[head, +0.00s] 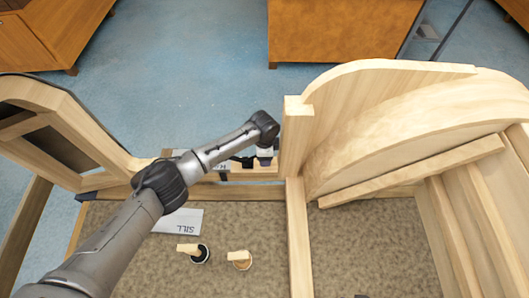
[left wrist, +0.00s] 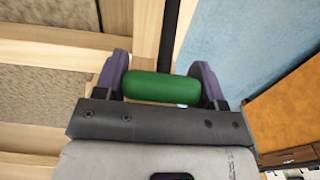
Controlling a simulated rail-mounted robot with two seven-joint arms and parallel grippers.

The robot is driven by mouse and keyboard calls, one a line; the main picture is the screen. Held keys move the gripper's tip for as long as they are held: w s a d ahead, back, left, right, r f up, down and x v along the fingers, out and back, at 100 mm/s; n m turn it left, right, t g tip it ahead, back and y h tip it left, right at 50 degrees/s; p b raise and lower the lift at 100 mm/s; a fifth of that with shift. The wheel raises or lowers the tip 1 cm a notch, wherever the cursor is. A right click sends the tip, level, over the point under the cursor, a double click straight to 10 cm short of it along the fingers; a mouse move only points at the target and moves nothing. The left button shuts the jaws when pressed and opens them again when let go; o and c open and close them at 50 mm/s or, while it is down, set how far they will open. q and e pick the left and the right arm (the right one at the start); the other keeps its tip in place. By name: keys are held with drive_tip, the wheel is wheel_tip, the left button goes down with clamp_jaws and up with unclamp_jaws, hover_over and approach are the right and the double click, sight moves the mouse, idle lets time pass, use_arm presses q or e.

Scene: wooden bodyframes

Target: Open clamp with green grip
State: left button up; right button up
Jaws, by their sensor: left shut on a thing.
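In the left wrist view, the clamp's green grip (left wrist: 162,88) lies crosswise between the two purple-grey fingers of my left gripper (left wrist: 160,76). The fingers are shut on its two ends. A thin dark bar (left wrist: 167,45), seemingly the clamp's, runs up from behind the grip along a wooden beam. In the head view, my left arm reaches in from the lower left to the beam beside the upright wooden post. My left gripper (head: 262,155) is small there, and the green grip cannot be made out. The clamp's jaws are not clearly visible. My right gripper is not in view.
The wooden bodyframe has a tall curved panel (head: 400,125) on the right and an arched frame (head: 60,130) on the left. Blue floor and cabinets lie beyond.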

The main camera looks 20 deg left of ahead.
use_arm(q)
drive_tip(key=shift+a+f, duration=0.1)
drive_tip(key=shift+f, duration=0.1)
drive_tip(key=o, duration=1.3)
drive_tip(key=shift+r, duration=0.1)
drive_tip(key=shift+r, duration=0.6)
wheel_tip(320, 180, up, 11)
drive_tip(key=shift+a+r+p, duration=0.1)
drive_tip(key=shift+r+p, duration=0.05)
drive_tip(key=shift+p, duration=1)
drive_tip(key=shift+r, duration=0.7)
drive_tip(key=shift+c, duration=0.4)
